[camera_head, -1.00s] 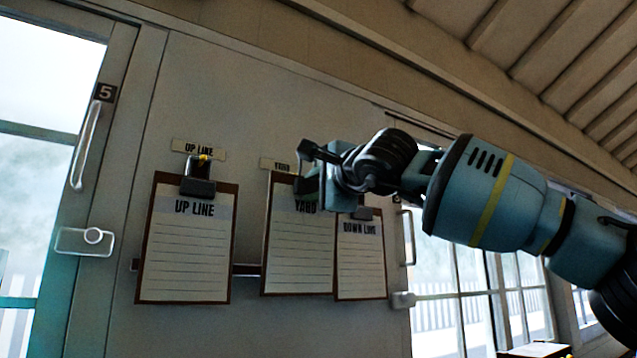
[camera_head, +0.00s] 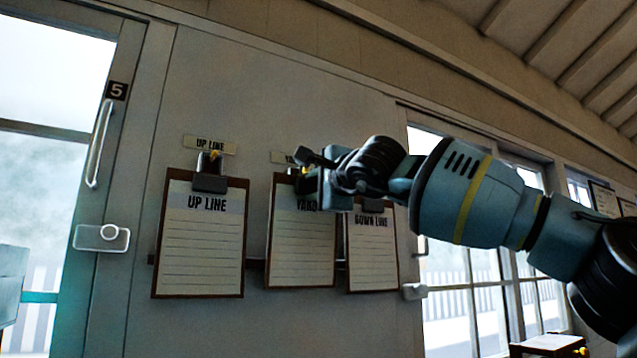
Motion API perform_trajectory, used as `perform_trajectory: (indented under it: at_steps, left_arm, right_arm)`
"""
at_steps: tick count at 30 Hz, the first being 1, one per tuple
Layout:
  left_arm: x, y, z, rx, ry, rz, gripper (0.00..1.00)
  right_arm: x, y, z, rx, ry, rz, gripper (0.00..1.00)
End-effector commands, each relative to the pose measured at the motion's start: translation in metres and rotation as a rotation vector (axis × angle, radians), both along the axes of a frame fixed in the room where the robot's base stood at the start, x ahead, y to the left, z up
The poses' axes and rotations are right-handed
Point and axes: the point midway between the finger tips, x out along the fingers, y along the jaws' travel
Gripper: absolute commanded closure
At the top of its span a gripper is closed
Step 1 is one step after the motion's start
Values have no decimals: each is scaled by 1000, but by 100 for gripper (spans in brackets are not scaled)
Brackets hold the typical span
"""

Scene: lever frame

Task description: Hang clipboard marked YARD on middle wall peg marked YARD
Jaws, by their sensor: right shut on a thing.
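The YARD clipboard (camera_head: 301,245) is upright against the wall in the middle of the row, its heading partly covered by my gripper. My right gripper (camera_head: 308,182) is at its top edge, shut on it. The YARD label (camera_head: 283,157) shows above, its right part hidden by the gripper. A small yellow bit, likely the middle peg (camera_head: 304,170), shows beside the fingers; whether the clip is on it I cannot tell. At the far left edge a pale blue part shows, perhaps of my left arm; no left gripper can be made out.
The UP LINE clipboard (camera_head: 201,245) hangs on its peg to the left, under its label (camera_head: 210,145). The DOWN LINE clipboard (camera_head: 372,255) hangs close on the right, partly behind my gripper. A door with handle (camera_head: 100,143) stands at the left; windows lie right.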

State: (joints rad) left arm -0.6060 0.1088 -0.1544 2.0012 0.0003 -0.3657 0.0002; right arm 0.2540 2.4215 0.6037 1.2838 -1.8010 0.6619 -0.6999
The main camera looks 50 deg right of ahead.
Motion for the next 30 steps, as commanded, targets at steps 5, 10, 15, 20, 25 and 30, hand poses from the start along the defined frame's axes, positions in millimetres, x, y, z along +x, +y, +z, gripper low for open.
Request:
perform_trajectory:
  at_steps: [5,10,15,20,25,30]
  left_arm:
    - [3,0,4,1,-8,0,0]
    - [6,0,7,1,-15,0,0]
    - [10,1,11,1,-26,0,0]
    - [8,1,7,1,-20,0,0]
    - [7,1,4,1,-15,-1,0]
    - [4,1,0,1,-7,-1,0]
  right_arm:
    - [6,-2,2,0,-3,0,91]
    - [13,-4,2,-1,-3,0,91]
    - [20,-7,2,-1,-3,0,91]
    - [27,-8,-4,-1,0,0,91]
    - [32,-10,-8,-1,1,0,90]
    - [34,-10,-11,-2,1,0,90]
